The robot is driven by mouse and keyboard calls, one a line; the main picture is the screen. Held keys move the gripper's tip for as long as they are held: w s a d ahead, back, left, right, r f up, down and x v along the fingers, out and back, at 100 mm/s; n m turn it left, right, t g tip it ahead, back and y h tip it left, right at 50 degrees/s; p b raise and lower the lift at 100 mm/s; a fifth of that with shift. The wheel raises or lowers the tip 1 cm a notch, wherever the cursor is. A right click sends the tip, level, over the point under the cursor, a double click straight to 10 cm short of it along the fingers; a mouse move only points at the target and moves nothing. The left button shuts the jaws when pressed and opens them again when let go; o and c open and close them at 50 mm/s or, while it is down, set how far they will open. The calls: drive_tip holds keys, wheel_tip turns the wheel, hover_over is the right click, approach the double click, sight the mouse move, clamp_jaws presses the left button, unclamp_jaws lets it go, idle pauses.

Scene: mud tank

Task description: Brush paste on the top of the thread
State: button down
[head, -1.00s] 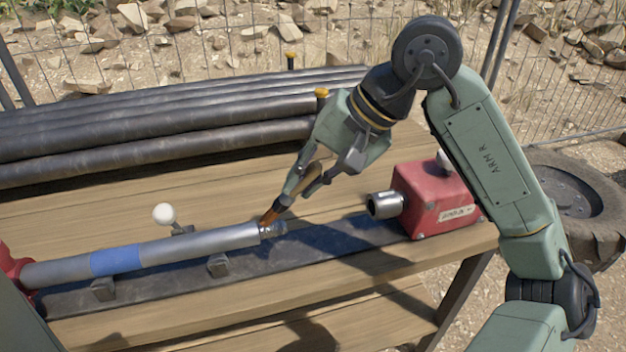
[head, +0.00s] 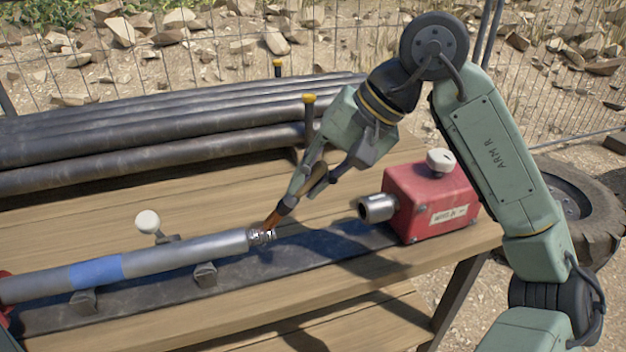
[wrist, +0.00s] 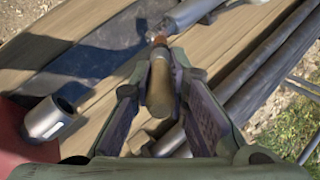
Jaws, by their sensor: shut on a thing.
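My gripper (head: 312,180) is shut on the wooden handle of a brush (head: 284,207), tilted with its bristles down and to the left. In the wrist view the brush (wrist: 160,90) lies between the two fingers and points away toward the rod end. The brown bristle tip is at the top of the silvery thread (head: 262,236), and appears to touch it. The thread is at the right end of a grey rod (head: 180,254) with a blue band. The bristles hide part of the thread. I cannot tell how much paste is on it.
A red block (head: 432,200) with a steel socket (head: 377,207) and a pale knob stands right of the thread, with a gap between. The rod rests on brackets (head: 205,274) beside a white-knobbed lever (head: 148,222). Dark pipes (head: 150,150) and yellow-capped posts (head: 309,99) are behind.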

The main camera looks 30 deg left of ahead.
drive_tip(key=shift+w+d+b, duration=0.25)
drive_tip(key=shift+w+b, duration=0.05)
drive_tip(key=shift+b, duration=0.55)
drive_tip(key=shift+s+a+f, duration=0.15)
drive_tip(key=shift+s+a, duration=0.1)
drive_tip(key=shift+s, duration=0.1)
drive_tip(key=shift+w+d+b, duration=0.25)
drive_tip(key=shift+w+b, duration=0.1)
drive_tip(key=shift+b, duration=0.3)
drive_tip(key=shift+s+a, duration=0.25)
drive_tip(key=shift+s, duration=0.05)
idle(1.2)
